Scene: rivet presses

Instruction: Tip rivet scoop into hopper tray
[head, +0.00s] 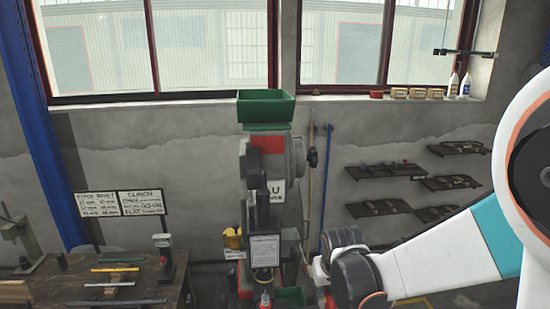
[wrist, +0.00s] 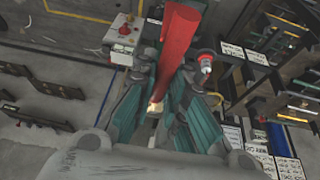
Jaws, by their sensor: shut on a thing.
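The green hopper tray (head: 265,107) sits on top of the grey press (head: 292,160), in the upper middle of the head view. Its inside is not clear to see. In the wrist view my gripper (wrist: 168,82) has its grey and teal fingers closed around a long red piece (wrist: 180,38), which looks like the rivet scoop. The red piece points away from my palm, and I cannot see whether rivets are in it. In the head view my wrist is low, right of the press and below the tray; the gripper's fingers and scoop are not clearly visible there.
A workbench (head: 110,292) with rulers stands at the lower left. Wall shelves (head: 380,208) hang at the right. Bottles (head: 465,85) and small boxes stand on the window sill. The wrist view shows a white control box (wrist: 120,38) and a red knob (wrist: 206,57) near the fingers.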

